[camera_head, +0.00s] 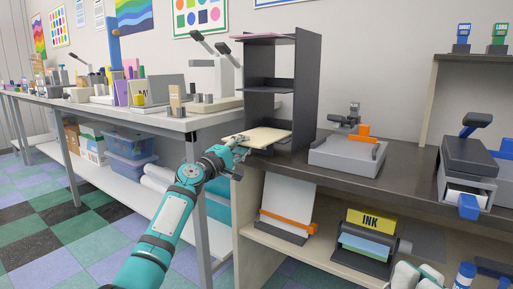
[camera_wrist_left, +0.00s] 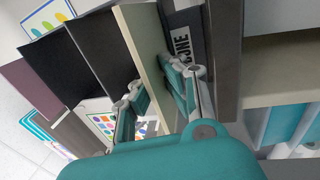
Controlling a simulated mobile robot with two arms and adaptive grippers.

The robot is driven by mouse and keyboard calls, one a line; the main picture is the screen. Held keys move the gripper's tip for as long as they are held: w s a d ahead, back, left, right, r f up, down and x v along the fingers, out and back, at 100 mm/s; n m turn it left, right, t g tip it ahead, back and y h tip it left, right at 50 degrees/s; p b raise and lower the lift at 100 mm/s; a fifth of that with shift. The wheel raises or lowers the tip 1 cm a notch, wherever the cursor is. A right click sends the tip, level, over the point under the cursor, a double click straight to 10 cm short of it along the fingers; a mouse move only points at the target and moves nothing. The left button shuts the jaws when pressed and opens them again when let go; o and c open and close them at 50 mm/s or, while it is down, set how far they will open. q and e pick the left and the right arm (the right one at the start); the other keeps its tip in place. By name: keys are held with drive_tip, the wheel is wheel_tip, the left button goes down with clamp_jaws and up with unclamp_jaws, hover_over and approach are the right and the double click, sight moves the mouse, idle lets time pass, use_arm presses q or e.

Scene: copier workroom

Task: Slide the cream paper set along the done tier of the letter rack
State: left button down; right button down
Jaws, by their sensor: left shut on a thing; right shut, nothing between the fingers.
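The cream paper set (camera_head: 262,136) lies flat on the lowest tier of the dark letter rack (camera_head: 305,85), its near end sticking out at the front left. My left gripper (camera_head: 224,158) is shut on that near end. In the left wrist view the cream paper set (camera_wrist_left: 146,50) runs between the fingers of my left gripper (camera_wrist_left: 155,98). Beside it is a partly covered tier label (camera_wrist_left: 190,38) whose visible letters read "ONE".
The dark counter (camera_head: 295,157) carries a grey device with an orange part (camera_head: 348,153) right of the rack. A stapler-like machine (camera_head: 468,165) stands farther right. A long table (camera_head: 165,118) with many items is at left.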

use_arm(q)
drive_tip(key=shift+w+d+r, duration=0.1)
drive_tip(key=shift+w+d, duration=0.1)
drive_tip(key=shift+d, duration=0.05)
idle(0.5)
drive_tip(key=c, duration=1.1)
unclamp_jaws()
drive_tip(key=shift+f, duration=0.2)
drive_tip(key=shift+o, duration=0.2)
drive_tip(key=shift+s+a, duration=0.35)
drive_tip(key=shift+a, duration=0.1)
drive_tip(key=v, duration=1.1)
drive_tip(key=shift+d, duration=0.2)
